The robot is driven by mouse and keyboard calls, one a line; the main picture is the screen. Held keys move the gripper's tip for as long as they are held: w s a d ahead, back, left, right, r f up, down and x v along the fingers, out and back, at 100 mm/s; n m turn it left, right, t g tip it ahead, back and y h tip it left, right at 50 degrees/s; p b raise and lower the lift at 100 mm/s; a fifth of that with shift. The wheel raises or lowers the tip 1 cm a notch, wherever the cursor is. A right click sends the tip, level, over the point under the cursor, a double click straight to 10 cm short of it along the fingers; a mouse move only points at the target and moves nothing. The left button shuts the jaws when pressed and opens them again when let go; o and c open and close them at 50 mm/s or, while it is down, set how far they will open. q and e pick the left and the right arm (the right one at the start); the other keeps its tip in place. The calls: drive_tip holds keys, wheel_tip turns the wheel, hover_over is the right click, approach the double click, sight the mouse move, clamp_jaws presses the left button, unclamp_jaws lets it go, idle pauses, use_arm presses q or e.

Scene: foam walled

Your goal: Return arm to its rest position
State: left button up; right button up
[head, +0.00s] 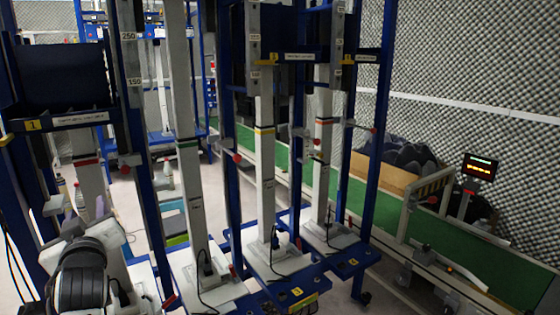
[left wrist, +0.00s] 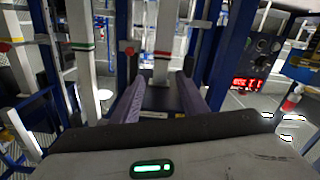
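My left arm (head: 84,275) comes up at the bottom left of the head view, close to a blue metal frame. My left gripper (head: 78,210) is partly hidden there behind its own wrist. In the left wrist view, the two fingers of the left gripper (left wrist: 161,98) stand apart with nothing held between them. Blue and white uprights show beyond the fingers; I cannot tell how near they are. My right arm and right gripper are not in view.
Tall white columns (head: 195,200) in a blue frame (head: 370,170) fill the middle, with cables at their feet. A green conveyor (head: 480,262) runs along the right by a foam wall (head: 475,75). A red display (head: 480,168) stands beside it. Some floor (head: 130,190) shows at left.

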use_arm(q)
drive_tip(key=w+f+m+g+h, duration=0.25)
drive_tip(key=w+f+m, duration=0.45)
drive_tip(key=f, duration=1)
drive_tip(key=s+a+f+m+g, duration=0.1)
drive_tip(key=a+f+g, duration=0.1)
drive_tip(key=a+f, duration=0.5)
drive_tip(key=s+a+f+g, duration=0.25)
drive_tip(key=a+f, duration=0.25)
drive_tip(key=f, duration=0.5)
drive_tip(key=w+d+f+m+t+h, duration=0.25)
drive_tip(key=w+d+h, duration=0.25)
drive_tip(key=d, duration=0.4)
drive_tip(key=s+d+f+m+h, duration=0.2)
drive_tip(key=s+d+f, duration=0.7)
drive_tip(key=s+d, duration=0.4)
drive_tip(key=s+d+r+h, duration=0.1)
drive_tip(key=s+d+h, duration=0.1)
drive_tip(key=s+d, duration=0.6)
drive_tip(key=s+d+r+g+h, duration=0.1)
drive_tip(key=s+d+r, duration=0.1)
drive_tip(key=s+d, duration=0.7)
drive_tip(key=s, duration=0.7)
drive_tip(key=shift+s+d+h, duration=0.3)
drive_tip(key=shift+s+h, duration=0.05)
drive_tip(key=shift+s, duration=0.05)
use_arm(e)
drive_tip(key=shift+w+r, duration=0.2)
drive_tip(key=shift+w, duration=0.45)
